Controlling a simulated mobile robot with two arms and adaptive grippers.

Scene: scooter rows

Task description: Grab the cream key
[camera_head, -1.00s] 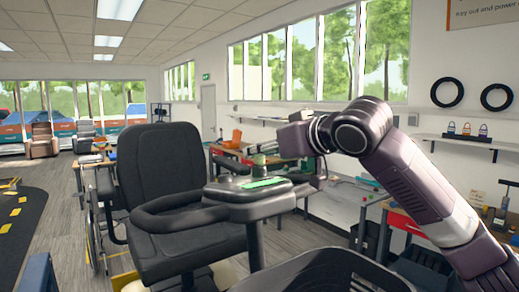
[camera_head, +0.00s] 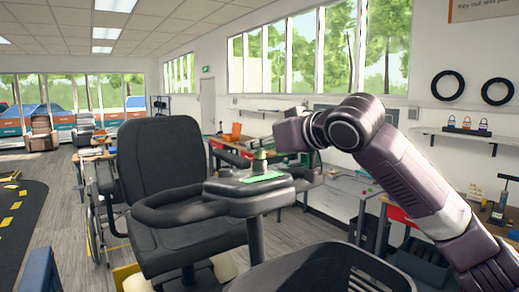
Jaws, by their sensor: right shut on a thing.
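The scooter's dark control console (camera_head: 225,188) stands in front of the black seat, with a bright green panel (camera_head: 262,177) on top. A small olive-cream upright piece (camera_head: 260,163), which may be the cream key, is at the console's far edge. My right gripper (camera_head: 270,154) reaches in from the right above the console, by this small piece. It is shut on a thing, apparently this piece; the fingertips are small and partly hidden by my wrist. I cannot tell whether the piece still sits in the console. My left gripper is out of view.
The black scooter seat (camera_head: 160,165) is left of the console, and a black basket (camera_head: 320,272) is in front. Workbenches and a wall shelf (camera_head: 465,134) with small padlock-like items line the right side.

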